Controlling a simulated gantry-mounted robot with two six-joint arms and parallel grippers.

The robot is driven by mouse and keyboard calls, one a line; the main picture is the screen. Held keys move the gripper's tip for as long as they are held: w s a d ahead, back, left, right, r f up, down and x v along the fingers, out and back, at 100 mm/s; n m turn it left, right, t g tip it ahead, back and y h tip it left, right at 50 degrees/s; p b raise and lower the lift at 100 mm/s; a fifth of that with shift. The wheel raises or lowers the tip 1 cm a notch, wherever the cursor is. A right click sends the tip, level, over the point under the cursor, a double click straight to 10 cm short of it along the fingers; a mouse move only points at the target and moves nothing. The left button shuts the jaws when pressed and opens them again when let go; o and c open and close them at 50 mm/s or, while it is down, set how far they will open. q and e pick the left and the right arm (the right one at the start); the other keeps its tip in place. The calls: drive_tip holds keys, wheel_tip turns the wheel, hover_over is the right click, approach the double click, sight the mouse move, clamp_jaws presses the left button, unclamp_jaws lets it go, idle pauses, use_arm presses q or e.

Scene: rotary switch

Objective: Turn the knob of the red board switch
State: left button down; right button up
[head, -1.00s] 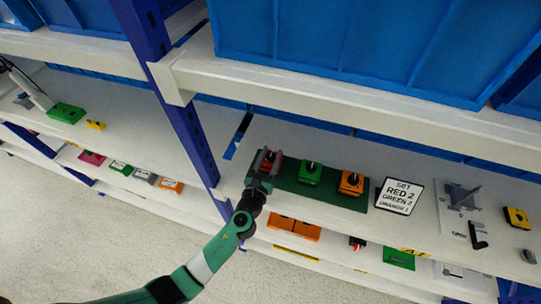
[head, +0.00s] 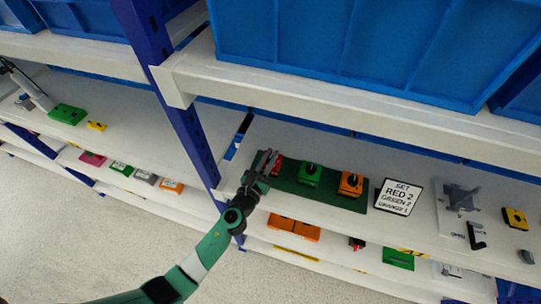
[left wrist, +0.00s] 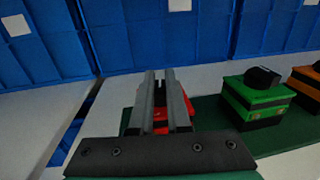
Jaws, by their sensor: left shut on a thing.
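The red switch (head: 278,163) stands at the left end of a dark green board (head: 334,197) on the shelf. My left gripper (head: 270,158) is over it, its fingers close together on the switch's knob. In the left wrist view the fingers (left wrist: 160,80) stand in front of the red switch (left wrist: 186,112). The knob is hidden behind the fingers, so its pointing direction cannot be told. My right gripper is not in view.
A green switch (head: 309,174) and an orange switch (head: 350,184) with black knobs stand to the right. A sign (head: 398,197) reads SET, RED 2, GREEN 2, and a blurred orange line. Blue bins (head: 370,50) sit on the shelf above.

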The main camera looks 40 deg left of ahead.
use_arm(q)
drive_tip(key=m+h, duration=0.2)
drive_tip(key=h, duration=0.1)
drive_tip(key=m+t+h, duration=0.1)
drive_tip(key=shift+a+h, duration=0.25)
drive_tip(key=shift+h, duration=0.05)
drive_tip(key=shift+d+m+h+b, duration=0.1)
drive_tip(key=shift+m+h+b, duration=0.1)
drive_tip(key=shift+m+h, duration=0.8)
drive_tip(key=shift+m+h+b, duration=0.15)
drive_tip(key=shift+m+h, duration=0.35)
drive_tip(key=shift+h, duration=0.9)
drive_tip(key=c, duration=0.9)
unclamp_jaws()
